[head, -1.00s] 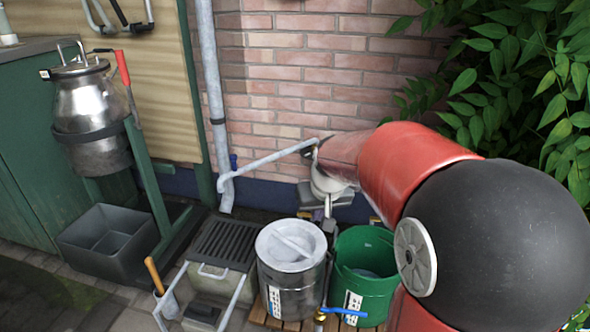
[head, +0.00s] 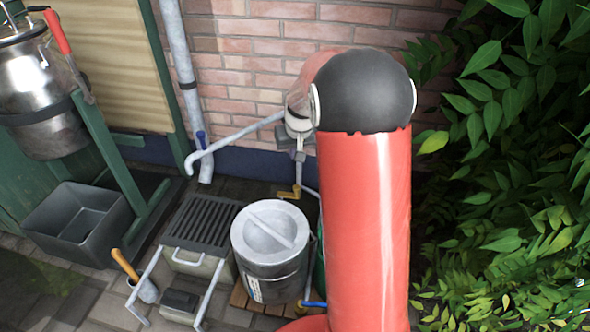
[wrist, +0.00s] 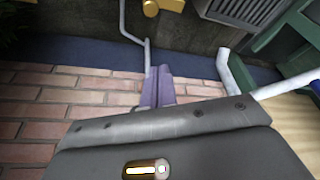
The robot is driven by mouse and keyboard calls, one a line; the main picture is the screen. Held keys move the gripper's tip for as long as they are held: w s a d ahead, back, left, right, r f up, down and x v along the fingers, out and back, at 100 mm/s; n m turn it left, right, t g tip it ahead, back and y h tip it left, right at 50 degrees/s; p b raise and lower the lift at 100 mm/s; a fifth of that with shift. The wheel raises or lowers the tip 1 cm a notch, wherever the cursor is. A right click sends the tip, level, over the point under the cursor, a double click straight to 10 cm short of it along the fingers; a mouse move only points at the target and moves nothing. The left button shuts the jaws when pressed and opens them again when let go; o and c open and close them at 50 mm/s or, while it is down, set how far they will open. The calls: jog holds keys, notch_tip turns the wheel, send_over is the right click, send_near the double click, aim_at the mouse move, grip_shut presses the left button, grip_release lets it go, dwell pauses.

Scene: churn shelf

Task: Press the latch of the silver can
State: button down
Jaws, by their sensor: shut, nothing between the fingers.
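A silver churn (head: 40,95) with a dark band hangs in a green stand at the far left of the head view, its top cut off by the frame. A second silver can (head: 268,255), with a grey lid and a bar across it, stands at the lower middle. I cannot make out a latch on either. My gripper (wrist: 157,85) shows in the wrist view as two fingers pressed together, with nothing between them. In the head view my gripper is small, near the brick wall, above and behind the lidded can and well right of the churn. Neither can is visible in the wrist view.
A yellow tap (head: 289,192) is near my gripper. A grey pipe (head: 240,140) runs along the wall. A dark grate (head: 202,224), a grey bin (head: 78,224) and a red lever (head: 57,31) are to the left. Leaves (head: 520,180) fill the right side.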

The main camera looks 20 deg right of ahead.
notch_tip(320, 180, down, 10)
jog(key=b, duration=0.2)
jog(key=shift+s+r, duration=0.2)
jog(key=shift+s, duration=0.15)
